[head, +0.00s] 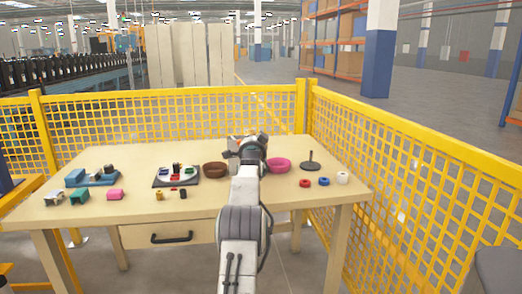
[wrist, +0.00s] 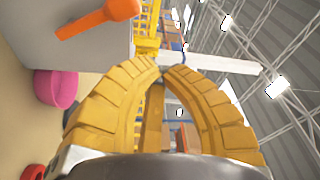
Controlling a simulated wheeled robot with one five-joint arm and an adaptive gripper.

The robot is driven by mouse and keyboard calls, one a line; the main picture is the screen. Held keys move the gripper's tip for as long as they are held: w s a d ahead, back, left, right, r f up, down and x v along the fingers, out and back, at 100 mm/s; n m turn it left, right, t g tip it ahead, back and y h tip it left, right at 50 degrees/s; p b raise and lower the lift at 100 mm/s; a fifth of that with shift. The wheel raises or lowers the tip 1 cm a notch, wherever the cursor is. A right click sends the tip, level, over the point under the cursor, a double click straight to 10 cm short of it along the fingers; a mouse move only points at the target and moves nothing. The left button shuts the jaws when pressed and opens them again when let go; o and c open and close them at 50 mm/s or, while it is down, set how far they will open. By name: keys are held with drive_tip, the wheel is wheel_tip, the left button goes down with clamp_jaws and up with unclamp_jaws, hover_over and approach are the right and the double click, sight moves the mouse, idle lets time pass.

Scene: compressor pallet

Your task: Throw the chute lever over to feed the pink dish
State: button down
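The pink dish (head: 279,165) sits on the table just right of my arm; it also shows in the wrist view at the left (wrist: 56,88). A brown dish (head: 215,171) sits left of my arm. The grey chute housing (wrist: 68,42) fills the wrist view's upper left, with the orange lever (wrist: 95,20) on it. In the head view my arm hides most of the chute (head: 234,143) and the lever. My gripper (wrist: 163,68) has its yellow fingertips together with nothing between them. It is apart from the lever, which lies to its upper left in the wrist view.
Left on the table are blue, teal and pink blocks (head: 80,197) and a dark tray of coloured pieces (head: 176,174). Right are a dark peg stand (head: 310,163) and red, blue and white rings (head: 323,182). Yellow mesh fencing (head: 410,180) borders the table's back and right.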

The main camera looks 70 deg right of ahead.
drive_tip(key=b+v, duration=0.2)
drive_tip(key=v, duration=0.8)
drive_tip(key=shift+s+b, duration=0.15)
drive_tip(key=shift+b, duration=0.15)
idle(0.5)
